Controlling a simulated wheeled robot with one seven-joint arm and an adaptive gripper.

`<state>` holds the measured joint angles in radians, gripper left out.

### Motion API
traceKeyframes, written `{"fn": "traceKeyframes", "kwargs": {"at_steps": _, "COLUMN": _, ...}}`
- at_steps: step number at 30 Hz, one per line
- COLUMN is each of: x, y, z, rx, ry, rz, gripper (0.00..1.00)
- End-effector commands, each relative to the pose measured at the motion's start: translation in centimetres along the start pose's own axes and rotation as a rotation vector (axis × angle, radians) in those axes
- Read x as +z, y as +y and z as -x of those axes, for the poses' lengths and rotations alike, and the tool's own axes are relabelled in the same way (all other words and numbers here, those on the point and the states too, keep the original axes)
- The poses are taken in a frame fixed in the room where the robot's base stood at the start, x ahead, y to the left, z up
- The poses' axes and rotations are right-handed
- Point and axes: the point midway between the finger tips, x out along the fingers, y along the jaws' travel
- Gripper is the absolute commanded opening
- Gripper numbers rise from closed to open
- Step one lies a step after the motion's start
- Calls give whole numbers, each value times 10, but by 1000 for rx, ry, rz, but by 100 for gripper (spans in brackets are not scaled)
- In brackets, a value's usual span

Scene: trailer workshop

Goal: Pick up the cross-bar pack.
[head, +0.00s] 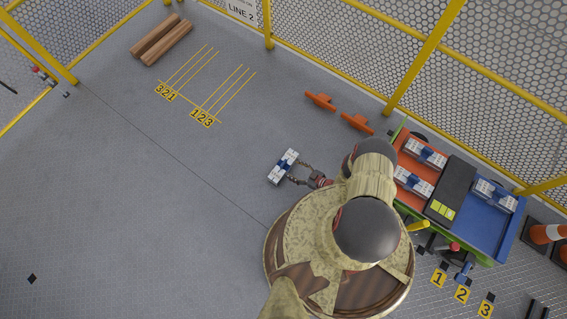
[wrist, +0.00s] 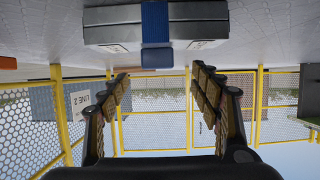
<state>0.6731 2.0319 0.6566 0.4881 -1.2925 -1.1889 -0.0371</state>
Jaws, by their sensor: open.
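A pale grey pack with a blue band (head: 284,167) shows over the open floor in the head view, just beyond my gripper (head: 302,174). In the wrist view the same pack (wrist: 112,32) spans the top of the picture with the blue band at its middle. My gripper (wrist: 161,76) is open, its fingers spread to both sides below the pack, with nothing between them. The pack lies ahead of the fingertips; I cannot tell whether they touch it. Similar packs sit in the cart's orange tray (head: 426,153) and blue tray (head: 494,195).
The cart with its orange and blue trays (head: 483,232) stands right of my arm. Two orange brackets (head: 357,122) lie near the yellow-framed mesh fence (head: 420,62). Brown beams (head: 160,40) lie at the upper left. An orange cone (head: 547,233) stands far right. The left floor is mostly clear.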

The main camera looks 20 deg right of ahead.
Motion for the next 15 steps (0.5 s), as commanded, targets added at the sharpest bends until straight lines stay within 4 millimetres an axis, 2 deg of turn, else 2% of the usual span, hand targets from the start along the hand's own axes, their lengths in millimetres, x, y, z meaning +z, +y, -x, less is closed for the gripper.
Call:
{"fn": "traceKeyframes", "kwargs": {"at_steps": 8, "x": -1, "y": 1, "z": -24, "rx": -3, "ry": -1, "rz": 2, "gripper": 64}}
{"fn": "traceKeyframes", "kwargs": {"at_steps": 15, "x": -4, "y": 3, "z": -56, "rx": -4, "ry": 0, "rz": 3, "gripper": 64}}
